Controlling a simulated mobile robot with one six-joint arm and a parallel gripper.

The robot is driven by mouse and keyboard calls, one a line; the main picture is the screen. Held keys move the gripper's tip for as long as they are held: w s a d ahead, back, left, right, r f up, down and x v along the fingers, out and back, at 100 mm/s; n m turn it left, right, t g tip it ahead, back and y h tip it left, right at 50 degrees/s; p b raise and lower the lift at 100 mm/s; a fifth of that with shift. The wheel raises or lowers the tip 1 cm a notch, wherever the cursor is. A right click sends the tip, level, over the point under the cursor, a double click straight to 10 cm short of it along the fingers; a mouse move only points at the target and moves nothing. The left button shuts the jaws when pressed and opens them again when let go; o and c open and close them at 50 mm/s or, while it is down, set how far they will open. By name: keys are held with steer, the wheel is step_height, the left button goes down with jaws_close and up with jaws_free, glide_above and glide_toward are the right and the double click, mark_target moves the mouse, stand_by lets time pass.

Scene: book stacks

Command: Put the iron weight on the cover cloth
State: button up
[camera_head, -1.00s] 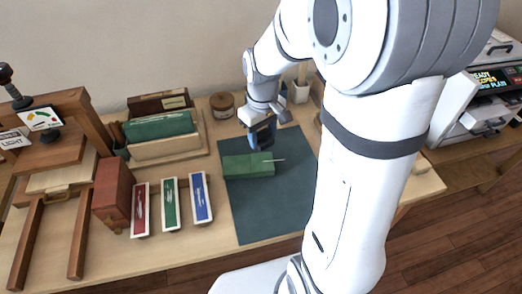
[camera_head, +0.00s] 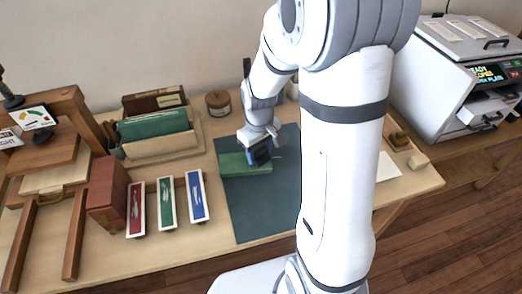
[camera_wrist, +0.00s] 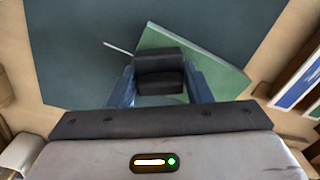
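My gripper (camera_head: 262,152) is at the right part of a flat green piece (camera_head: 235,166), which I take for the cover cloth. The green piece lies on a dark blue-green mat (camera_head: 252,215). In the wrist view a dark block, apparently the iron weight (camera_wrist: 160,68), sits between my two blue fingers (camera_wrist: 160,88), with both sides against them. The block overlaps the green piece (camera_wrist: 218,68) in that view; I cannot tell whether it touches it. A thin pale stick (camera_wrist: 118,48) pokes out beside the green piece. In the head view my fingers mostly hide the block.
Red (camera_head: 136,208), green (camera_head: 167,202) and blue (camera_head: 197,197) labelled strips lie left of the mat. A rack of folders (camera_head: 158,130), a round brown jar (camera_head: 218,102) and a wooden press (camera_head: 50,150) stand behind and left. A printer (camera_head: 465,80) is at right. The mat's front is clear.

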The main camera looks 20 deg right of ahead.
mark_target(260, 149)
steer(key=o, duration=0.5)
steer(key=shift+c, duration=0.2)
step_height(260, 149, up, 11)
steer(key=shift+r+p, duration=0.1)
steer(key=shift+p, duration=0.7)
steer(key=s+r+m+t, duration=0.2)
steer(key=s+r+m, duration=0.2)
steer(key=s, duration=0.9)
steer(key=shift+s+d+r, duration=0.3)
steer(key=shift+s+r, duration=0.05)
